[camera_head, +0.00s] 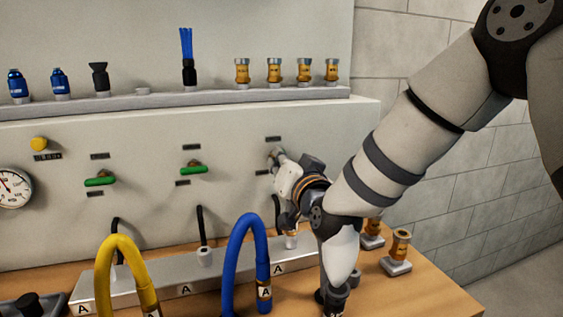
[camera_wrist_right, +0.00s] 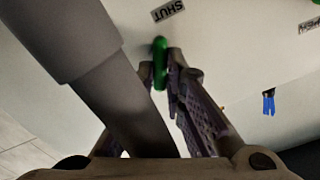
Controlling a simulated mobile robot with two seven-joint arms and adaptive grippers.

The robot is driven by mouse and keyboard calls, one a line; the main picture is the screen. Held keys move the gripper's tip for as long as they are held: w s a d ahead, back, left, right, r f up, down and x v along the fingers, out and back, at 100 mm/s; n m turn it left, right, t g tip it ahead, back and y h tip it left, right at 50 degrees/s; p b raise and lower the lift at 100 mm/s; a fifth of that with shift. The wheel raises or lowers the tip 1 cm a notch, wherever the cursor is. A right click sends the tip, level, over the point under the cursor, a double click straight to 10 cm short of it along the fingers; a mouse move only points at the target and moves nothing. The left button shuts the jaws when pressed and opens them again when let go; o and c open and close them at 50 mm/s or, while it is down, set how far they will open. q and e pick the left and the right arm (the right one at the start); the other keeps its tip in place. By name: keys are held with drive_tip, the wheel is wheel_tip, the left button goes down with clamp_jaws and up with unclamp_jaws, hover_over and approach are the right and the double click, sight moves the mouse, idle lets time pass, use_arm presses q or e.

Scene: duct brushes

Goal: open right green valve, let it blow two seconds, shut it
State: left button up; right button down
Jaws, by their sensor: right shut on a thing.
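The right green valve shows in the right wrist view as a green handle (camera_wrist_right: 160,63) between my fingertips, close to a SHUT label (camera_wrist_right: 168,10). In the head view my right gripper (camera_head: 276,156) is at the panel and hides this valve. The gripper is shut on the handle. I cannot tell how far the handle is turned. The left green valve (camera_head: 100,181) and middle green valve (camera_head: 194,169) have their handles lying about level. My left gripper is out of view.
A blue hose (camera_head: 240,245) and a yellow hose (camera_head: 120,245) arch up in front of the panel. A gauge (camera_head: 12,188) and a yellow button (camera_head: 39,144) are at the left. Brass fittings (camera_head: 398,245) stand on the bench at right. A shelf (camera_head: 180,98) above holds several fittings.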

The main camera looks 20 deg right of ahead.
drive_tip(key=m, duration=1.2)
drive_tip(key=shift+d+f+m, duration=0.15)
drive_tip(key=shift+f+m, duration=0.1)
drive_tip(key=shift+m, duration=0.05)
idle(0.3)
drive_tip(key=c, duration=1.7)
unclamp_jaws()
drive_tip(key=shift+o, duration=0.2)
drive_tip(key=shift+s, duration=0.15)
drive_tip(key=s, duration=1.1)
drive_tip(key=shift+s+d, duration=0.2)
drive_tip(key=shift+s, duration=0.2)
